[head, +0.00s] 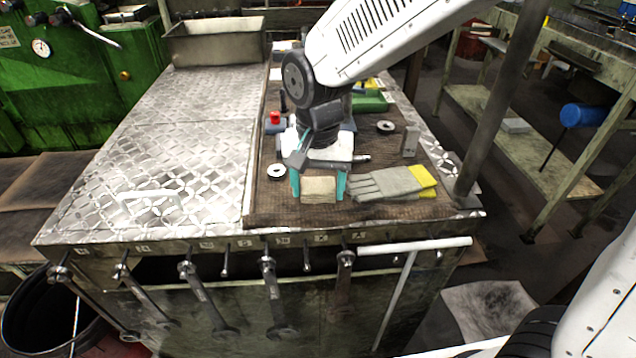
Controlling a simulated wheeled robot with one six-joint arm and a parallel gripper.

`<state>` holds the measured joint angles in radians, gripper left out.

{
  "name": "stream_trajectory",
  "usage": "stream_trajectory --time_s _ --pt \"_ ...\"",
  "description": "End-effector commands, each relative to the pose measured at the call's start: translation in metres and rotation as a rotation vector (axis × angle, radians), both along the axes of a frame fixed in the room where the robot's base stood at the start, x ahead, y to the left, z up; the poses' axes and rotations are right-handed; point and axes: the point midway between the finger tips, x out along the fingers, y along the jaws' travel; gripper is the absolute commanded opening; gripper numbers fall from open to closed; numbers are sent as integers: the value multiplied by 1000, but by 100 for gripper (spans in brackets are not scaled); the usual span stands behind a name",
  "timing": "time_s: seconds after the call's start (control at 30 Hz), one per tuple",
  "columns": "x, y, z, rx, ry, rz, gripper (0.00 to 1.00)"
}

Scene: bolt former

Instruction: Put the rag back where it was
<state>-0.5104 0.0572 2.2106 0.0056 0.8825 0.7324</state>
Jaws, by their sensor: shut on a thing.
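The rag (319,189) is a small beige folded cloth near the front edge of the brown mat (262,205) on the bench top. My gripper (318,187) points down at it, with one teal finger on each side, shut on the rag. The rag appears at or very near the mat surface; I cannot tell whether it touches. My arm hides part of the mat behind the gripper.
Grey gloves with yellow cuffs (392,184) lie just right of the rag. A white ring (276,171) lies to the left, and a grey block (410,141) stands behind right. A metal bin (214,44) is at the back left. The left metal plate (190,140) is mostly clear.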

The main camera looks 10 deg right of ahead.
Motion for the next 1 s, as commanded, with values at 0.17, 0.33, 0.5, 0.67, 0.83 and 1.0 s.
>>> stream_trajectory --time_s 0.17,0.33,0.5,0.67,0.83,1.0 --pt "0 0 1 1 -1 0 30" --pt "0 0 -3 1 -1 0 68" --pt "0 0 -2 1 -1 0 86" --pt "0 0 -2 1 -1 0 86" --pt "1 1 10 2 -5 0 86" --pt "1 1 43 4 -7 0 86"
